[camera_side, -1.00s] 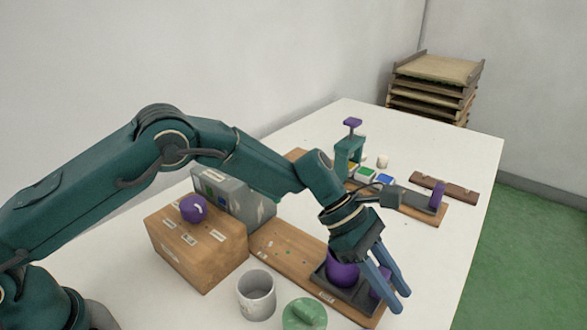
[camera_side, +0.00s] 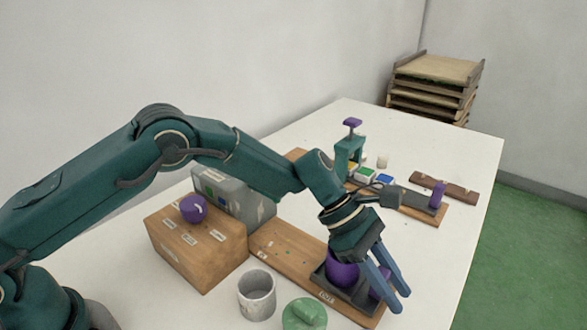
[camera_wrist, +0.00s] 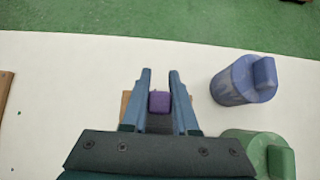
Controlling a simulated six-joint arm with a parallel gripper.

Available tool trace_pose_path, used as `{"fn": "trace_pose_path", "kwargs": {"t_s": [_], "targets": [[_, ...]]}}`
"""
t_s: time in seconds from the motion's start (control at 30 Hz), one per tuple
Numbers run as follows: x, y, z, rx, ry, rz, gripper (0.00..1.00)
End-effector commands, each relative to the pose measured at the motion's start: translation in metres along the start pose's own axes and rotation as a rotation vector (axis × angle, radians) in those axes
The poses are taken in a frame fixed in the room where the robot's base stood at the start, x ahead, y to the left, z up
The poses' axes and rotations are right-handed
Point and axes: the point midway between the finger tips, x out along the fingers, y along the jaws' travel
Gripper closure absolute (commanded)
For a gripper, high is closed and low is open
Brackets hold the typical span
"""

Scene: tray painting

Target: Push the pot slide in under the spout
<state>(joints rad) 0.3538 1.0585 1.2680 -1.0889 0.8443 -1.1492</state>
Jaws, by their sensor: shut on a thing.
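The pot slide (camera_side: 355,295) is a dark tray on a long wooden board (camera_side: 283,249), at the board's right, outer end. A round purple pot (camera_side: 340,273) sits in it, partly hidden behind my gripper. My gripper (camera_side: 393,290) points down at the slide's outer end, shut on the slide's purple handle (camera_side: 377,288). In the wrist view the handle (camera_wrist: 159,102) shows between the two fingers (camera_wrist: 160,85). The board's left end meets a wooden box (camera_side: 195,245) with a purple knob (camera_side: 193,208). I cannot make out a spout.
A grey cup (camera_side: 257,296) and a green-lidded jar (camera_side: 304,314) stand in front of the board. A blue lidded jar (camera_wrist: 243,80) shows in the wrist view. A grey panel (camera_side: 225,195) stands behind the box. A second board with a teal press (camera_side: 349,158) lies farther back.

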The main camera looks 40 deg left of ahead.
Motion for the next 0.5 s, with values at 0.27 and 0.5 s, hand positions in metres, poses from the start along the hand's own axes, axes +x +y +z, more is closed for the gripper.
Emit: {"fn": "trace_pose_path", "kwargs": {"t_s": [0.27, 0.5], "targets": [[-0.025, 0.0, -0.024, -0.003, 0.0, -0.003, 1.0], [-0.034, -0.001, -0.034, 0.001, -0.002, -0.004, 1.0]]}}
